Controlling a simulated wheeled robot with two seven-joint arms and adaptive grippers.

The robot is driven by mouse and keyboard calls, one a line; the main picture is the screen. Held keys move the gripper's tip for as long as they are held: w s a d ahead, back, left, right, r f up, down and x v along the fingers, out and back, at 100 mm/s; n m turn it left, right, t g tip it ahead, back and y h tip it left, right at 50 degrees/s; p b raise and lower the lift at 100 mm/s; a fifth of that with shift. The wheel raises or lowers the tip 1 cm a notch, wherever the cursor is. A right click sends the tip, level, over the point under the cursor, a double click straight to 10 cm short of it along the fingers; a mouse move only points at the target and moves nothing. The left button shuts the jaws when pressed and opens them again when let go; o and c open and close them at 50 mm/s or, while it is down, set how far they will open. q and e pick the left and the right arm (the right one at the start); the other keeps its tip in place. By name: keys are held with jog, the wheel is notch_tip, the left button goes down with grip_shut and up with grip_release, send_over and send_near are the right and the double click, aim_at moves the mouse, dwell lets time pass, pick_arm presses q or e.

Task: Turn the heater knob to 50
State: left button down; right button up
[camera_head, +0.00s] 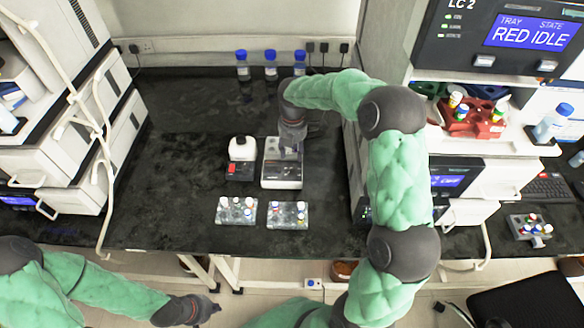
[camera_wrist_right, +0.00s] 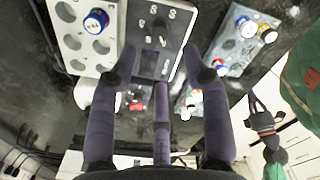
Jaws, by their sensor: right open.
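The heater (camera_head: 282,178) is a small white box on the black bench. In the right wrist view its white block (camera_wrist_right: 75,42) has round holes, and a blue-capped vial sits in one. A dark panel (camera_wrist_right: 147,64) with pale markings lies beside the block.
A white-and-black device (camera_head: 241,150) with a red switch stands left of the heater. Two vial trays, left (camera_head: 224,217) and right (camera_head: 274,221), lie in front. Several blue-capped bottles (camera_head: 270,70) stand behind. Instrument stacks flank the bench; its left area is clear.

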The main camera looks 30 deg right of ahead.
aim_at(292, 168)
notch_tip(292, 168, down, 9)
jog(key=shift+r+b, duration=0.2)
jog(key=shift+b, duration=1)
grip_shut()
